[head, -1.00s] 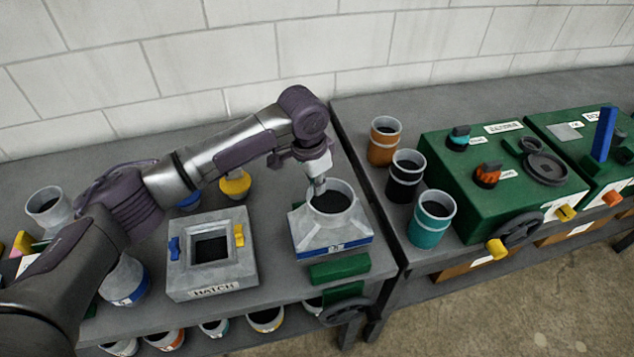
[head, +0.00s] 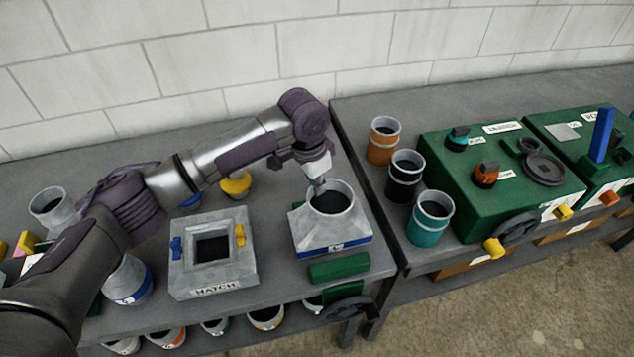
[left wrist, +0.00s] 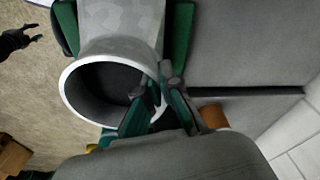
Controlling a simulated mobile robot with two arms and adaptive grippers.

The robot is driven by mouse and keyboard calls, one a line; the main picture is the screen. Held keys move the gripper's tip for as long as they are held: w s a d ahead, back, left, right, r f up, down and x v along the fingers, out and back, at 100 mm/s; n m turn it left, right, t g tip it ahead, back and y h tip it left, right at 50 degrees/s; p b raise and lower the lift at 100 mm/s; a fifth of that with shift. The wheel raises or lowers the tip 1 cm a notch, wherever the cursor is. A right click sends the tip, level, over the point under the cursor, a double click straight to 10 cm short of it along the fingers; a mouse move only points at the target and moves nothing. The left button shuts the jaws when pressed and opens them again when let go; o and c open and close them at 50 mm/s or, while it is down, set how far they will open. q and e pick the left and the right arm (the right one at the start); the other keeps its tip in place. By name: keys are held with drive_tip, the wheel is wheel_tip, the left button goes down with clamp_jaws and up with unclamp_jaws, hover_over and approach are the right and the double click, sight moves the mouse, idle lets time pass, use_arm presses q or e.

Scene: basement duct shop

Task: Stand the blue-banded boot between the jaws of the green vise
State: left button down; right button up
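The blue-banded boot (head: 336,247), grey with a square base and a round open collar, is upright at the right end of the left bench. In the left wrist view its collar (left wrist: 66,88) fills the middle. The green vise shows its front jaw (head: 338,268) before the boot's base. Green jaws (left wrist: 182,40) lie on both sides of the boot in the wrist view; contact with them cannot be told. My left gripper (head: 318,184) is shut on the collar rim, one finger inside and one outside. My right gripper (left wrist: 33,33) is open and empty, away from the boot.
A grey hatch block (head: 240,268) stands left of the boot. Another blue-banded piece (head: 128,282) is farther left. Orange, black and teal canisters (head: 431,220) and a green machine (head: 465,205) stand on the right bench. A yellow-banded piece (head: 236,184) is behind.

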use_arm(q)
drive_tip(key=shift+f+b, duration=0.35)
drive_tip(key=shift+f, duration=0.9)
